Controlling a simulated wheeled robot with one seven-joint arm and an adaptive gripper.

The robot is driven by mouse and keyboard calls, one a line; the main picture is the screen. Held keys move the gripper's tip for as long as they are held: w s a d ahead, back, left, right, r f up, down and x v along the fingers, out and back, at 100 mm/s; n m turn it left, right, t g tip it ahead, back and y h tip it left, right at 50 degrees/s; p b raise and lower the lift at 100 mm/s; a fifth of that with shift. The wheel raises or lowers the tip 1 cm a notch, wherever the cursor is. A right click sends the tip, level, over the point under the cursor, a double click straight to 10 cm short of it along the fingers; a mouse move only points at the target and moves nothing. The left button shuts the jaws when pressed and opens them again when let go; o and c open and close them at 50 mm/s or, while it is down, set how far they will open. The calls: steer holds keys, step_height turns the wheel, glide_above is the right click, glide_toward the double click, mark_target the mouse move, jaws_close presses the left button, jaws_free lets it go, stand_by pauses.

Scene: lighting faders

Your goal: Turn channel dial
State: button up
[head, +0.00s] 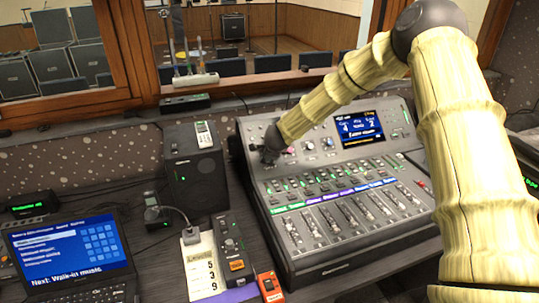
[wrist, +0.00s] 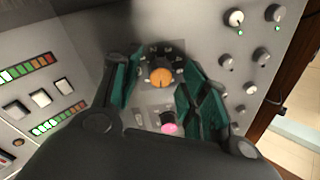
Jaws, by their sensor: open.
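My gripper (wrist: 158,82) is open in the wrist view, with one teal-padded finger on each side of the dial. Whether the pads touch it I cannot tell. In the head view my gripper (head: 267,155) is low over the console's upper left corner and hides the dial there.
The console has a lit screen (head: 360,128), lit buttons and a row of faders (head: 350,215). Several small knobs (wrist: 235,18) stand right of my gripper in the wrist view. A speaker (head: 197,175), a laptop (head: 75,255) and a small orange-labelled box (head: 236,265) are left of the console.

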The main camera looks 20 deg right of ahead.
steer(key=v, duration=1.2)
steer(key=shift+d, duration=0.1)
